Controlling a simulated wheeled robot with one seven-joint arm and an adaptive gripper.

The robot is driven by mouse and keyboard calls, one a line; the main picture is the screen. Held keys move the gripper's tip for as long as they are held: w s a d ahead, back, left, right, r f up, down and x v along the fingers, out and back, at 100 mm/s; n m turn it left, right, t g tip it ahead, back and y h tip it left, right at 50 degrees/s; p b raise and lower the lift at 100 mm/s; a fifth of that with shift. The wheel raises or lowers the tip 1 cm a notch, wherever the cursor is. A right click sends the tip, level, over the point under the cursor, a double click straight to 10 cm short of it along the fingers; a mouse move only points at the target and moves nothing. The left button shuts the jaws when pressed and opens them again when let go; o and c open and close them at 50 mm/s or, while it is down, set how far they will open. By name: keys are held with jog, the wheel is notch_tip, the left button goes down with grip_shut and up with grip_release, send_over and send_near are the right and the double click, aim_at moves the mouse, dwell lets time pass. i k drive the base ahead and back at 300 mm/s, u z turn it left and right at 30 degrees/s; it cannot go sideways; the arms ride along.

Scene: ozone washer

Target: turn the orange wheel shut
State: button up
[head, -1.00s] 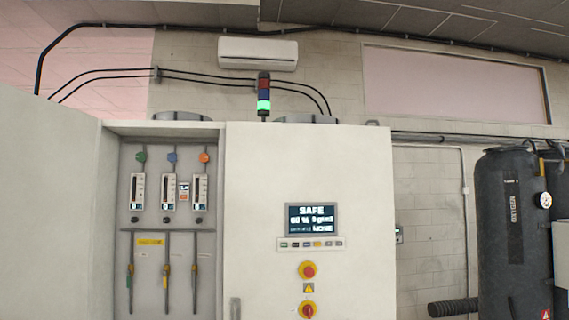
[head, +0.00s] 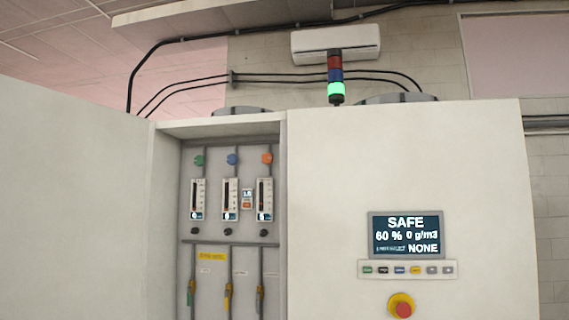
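The small orange wheel (head: 266,158) is at the top right of the open cabinet bay in the head view, above the rightmost flow gauge (head: 265,199). A blue wheel (head: 232,159) and a green wheel (head: 200,160) sit to its left in the same row, each above its own gauge. How far the orange wheel is turned is too small to tell. My gripper is not in view.
The white cabinet (head: 330,180) fills the front, with a panel (head: 70,200) at the left of the bay. A screen (head: 406,235) reads SAFE, with a red and yellow button (head: 401,305) below. The signal tower (head: 336,92) glows green.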

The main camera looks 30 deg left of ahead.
aim_at(267, 158)
jog(key=u, duration=0.5)
jog(key=i, duration=0.95)
jog(key=u, duration=0.9)
